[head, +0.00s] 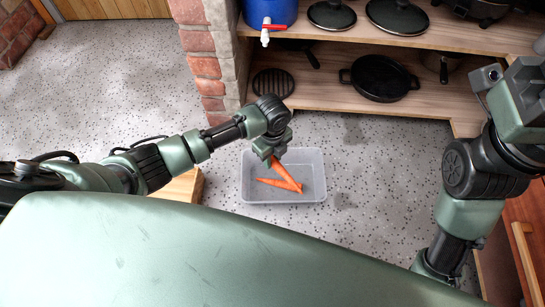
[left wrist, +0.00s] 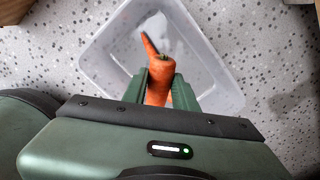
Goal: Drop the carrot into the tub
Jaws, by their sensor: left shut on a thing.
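My left gripper (head: 274,157) is above the tub, shut on an orange carrot (head: 283,171) that slants down over it. In the left wrist view this carrot (left wrist: 160,80) is between the two green fingers of the gripper (left wrist: 160,88), its blunt end showing. A second orange carrot (head: 272,183) shows beyond it within the tub's outline and looks to lie inside; part of it (left wrist: 148,43) also shows in the left wrist view. The translucent tub (head: 315,152) stands on the floor; its rim (left wrist: 208,48) is around both carrots in the picture. My right gripper is not in view.
A wooden shelf unit (head: 330,101) with a black pan (head: 380,78), lids and a blue container (head: 270,12) stands behind the tub. A brick pillar (head: 206,68) is to its left. A wooden block (head: 183,187) is left of the tub. Speckled floor (head: 375,165) is clear to the right.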

